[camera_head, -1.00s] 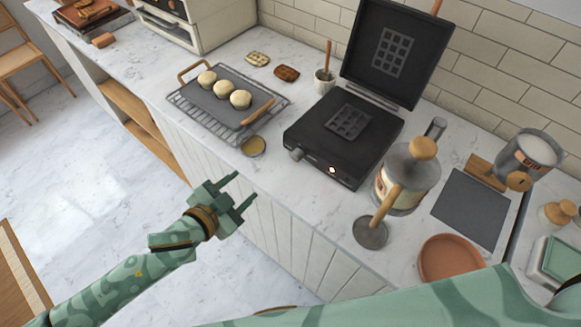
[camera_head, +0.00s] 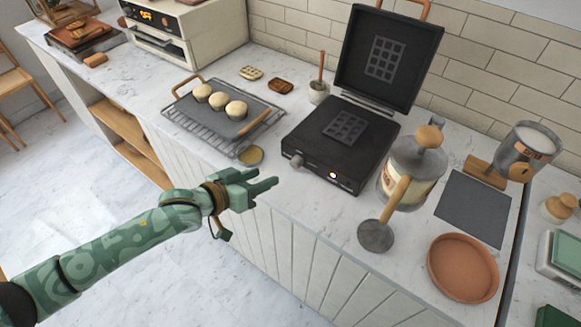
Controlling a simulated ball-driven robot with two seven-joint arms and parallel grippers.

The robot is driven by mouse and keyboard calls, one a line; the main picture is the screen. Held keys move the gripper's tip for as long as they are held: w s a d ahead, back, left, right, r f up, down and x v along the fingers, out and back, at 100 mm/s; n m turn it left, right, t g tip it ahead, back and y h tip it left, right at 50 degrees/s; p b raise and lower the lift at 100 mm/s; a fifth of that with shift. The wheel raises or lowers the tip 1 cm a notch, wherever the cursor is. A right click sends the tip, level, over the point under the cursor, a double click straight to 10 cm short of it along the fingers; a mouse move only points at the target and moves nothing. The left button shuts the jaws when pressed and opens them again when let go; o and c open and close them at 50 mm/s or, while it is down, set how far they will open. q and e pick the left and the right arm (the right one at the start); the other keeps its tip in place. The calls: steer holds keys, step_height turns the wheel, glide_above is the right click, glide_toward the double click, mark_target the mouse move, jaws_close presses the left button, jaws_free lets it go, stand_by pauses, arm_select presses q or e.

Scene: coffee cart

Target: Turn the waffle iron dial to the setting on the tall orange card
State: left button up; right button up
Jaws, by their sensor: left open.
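The black waffle iron (camera_head: 318,150) stands on the counter with its lid (camera_head: 385,60) raised. Its small grey dial (camera_head: 296,162) is at the left end of the front face, and a lit lamp (camera_head: 333,176) is further right on that face. The dial's pointer and marks are too small to read. My left gripper (camera_head: 256,192) is open and empty, in front of the counter edge, below and left of the dial and apart from it. I cannot make out a tall orange card in this view. My right gripper is not in view.
A wire rack (camera_head: 192,125) with a tray of several round buns is left of the iron. A small yellow-filled dish (camera_head: 251,155) sits near the counter edge. A French press (camera_head: 412,172), a tamper-like tool (camera_head: 376,236) and a terracotta plate (camera_head: 463,268) stand to the right.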

mark_target(293, 164)
arm_select(q)
steer(key=b+x, duration=0.2)
steer(key=x, duration=0.8)
steer(key=shift+w+d+f+b, duration=0.2)
steer(key=shift+b, duration=0.2)
steer(key=c, duration=1)
